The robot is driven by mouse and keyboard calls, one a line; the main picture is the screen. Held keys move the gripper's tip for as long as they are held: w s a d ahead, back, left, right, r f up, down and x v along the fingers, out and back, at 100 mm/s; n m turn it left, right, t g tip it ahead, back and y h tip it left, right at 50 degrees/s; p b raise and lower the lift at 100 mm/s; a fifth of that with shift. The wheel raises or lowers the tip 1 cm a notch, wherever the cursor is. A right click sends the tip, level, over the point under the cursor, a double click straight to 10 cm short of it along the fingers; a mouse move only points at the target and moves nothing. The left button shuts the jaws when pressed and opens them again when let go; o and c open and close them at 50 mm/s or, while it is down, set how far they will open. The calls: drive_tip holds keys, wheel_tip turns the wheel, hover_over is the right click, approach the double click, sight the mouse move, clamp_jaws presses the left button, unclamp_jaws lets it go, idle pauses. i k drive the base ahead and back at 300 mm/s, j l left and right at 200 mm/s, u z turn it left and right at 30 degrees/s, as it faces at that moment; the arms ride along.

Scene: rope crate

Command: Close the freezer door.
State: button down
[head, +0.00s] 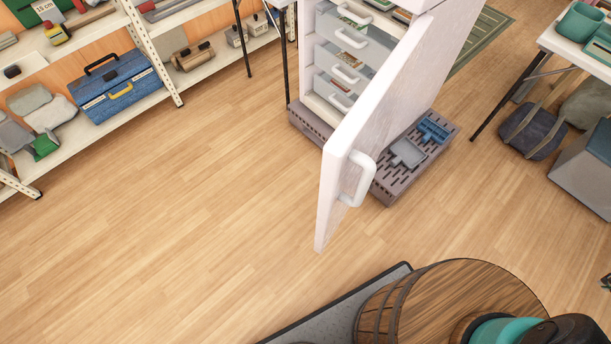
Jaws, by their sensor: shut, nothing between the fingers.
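The freezer (315,68) stands at the top centre, and its upper part is cut off by the frame. Its white door (385,95) is wide open and swung out toward me. The door's free edge is nearest me, and a white handle (357,180) sits on its right-hand face near that edge. Several drawers with white handles (345,74) show inside the open freezer, apparently pushed in. My gripper is not in view.
A slotted grey-brown base (383,192) with a grey item (407,152) and blue item (433,130) lies under the door. A barrel (465,295) stands on a grey mat (335,310) in front. Shelves hold a blue toolbox (118,90) at left. Floor left of the door is clear.

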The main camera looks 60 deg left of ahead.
sight(350, 154)
drive_tip(key=u, duration=1.9)
drive_tip(key=k+l, duration=0.15)
drive_tip(key=k, duration=0.35)
drive_tip(key=k+l+z, duration=0.1)
drive_tip(key=k, duration=0.35)
